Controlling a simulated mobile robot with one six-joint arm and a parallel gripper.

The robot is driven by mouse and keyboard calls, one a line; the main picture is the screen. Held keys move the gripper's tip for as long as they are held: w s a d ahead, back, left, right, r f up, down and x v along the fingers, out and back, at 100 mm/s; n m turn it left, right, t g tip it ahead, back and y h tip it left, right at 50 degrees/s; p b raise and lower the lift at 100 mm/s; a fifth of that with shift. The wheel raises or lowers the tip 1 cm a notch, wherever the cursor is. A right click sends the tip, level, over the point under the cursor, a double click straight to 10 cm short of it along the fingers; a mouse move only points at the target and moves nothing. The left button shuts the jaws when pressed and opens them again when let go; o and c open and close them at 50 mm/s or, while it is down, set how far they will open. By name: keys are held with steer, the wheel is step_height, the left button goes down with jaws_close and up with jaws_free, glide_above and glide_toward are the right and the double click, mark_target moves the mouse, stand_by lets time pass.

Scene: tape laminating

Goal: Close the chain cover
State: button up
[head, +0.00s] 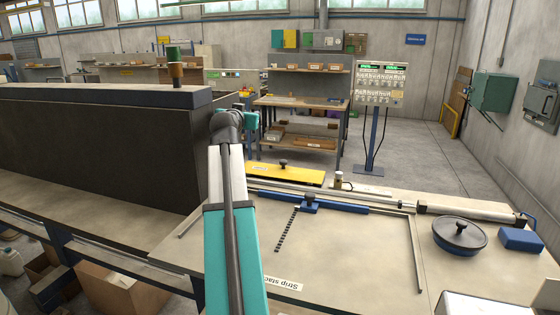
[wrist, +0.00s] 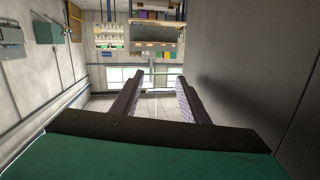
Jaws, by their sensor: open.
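A long yellow cover plate (head: 284,174) with a black knob (head: 283,163) lies at the back edge of the bench, just behind the blue rail; it is probably the chain cover. I cannot tell from this angle whether it is raised or flat. My arm reaches up from the bottom of the head view, and my gripper's fingers are hard to make out beyond the wrist there. In the wrist view my gripper (wrist: 158,85) has its two dark fingers apart with nothing between them. The yellow plate is not clearly seen in the wrist view.
A large dark box-like housing (head: 95,145) stands left of my arm. The bench top (head: 350,250) holds a blue clamp (head: 309,203) on a rail, a round lidded pot (head: 459,234) and a blue block (head: 521,239). A control panel (head: 381,84) stands behind.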

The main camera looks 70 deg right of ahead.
step_height(320, 180, down, 7)
steer(key=s+a+m+g+y, duration=0.2)
steer(key=g, duration=0.1)
steer(key=m+g+y, duration=0.2)
steer(key=m+g, duration=0.1)
steer(key=g, duration=0.2)
glide_toward(283, 161)
steer(key=w+a, duration=0.1)
steer(key=a, duration=0.2)
steer(key=shift+w+a+r+p, duration=0.25)
steer(key=shift+r+p, duration=0.05)
steer(key=shift+r, duration=0.15)
steer(key=shift+d, duration=0.2)
steer(key=shift+s+d+f, duration=0.2)
steer(key=shift+s+d, duration=0.05)
steer(key=shift+d, duration=0.25)
steer(key=p+x, duration=0.3)
steer(key=x, duration=0.7)
steer(key=shift+s+d, duration=0.2)
steer(key=shift+d, duration=0.1)
steer(key=shift+c, duration=0.5)
jaws_close()
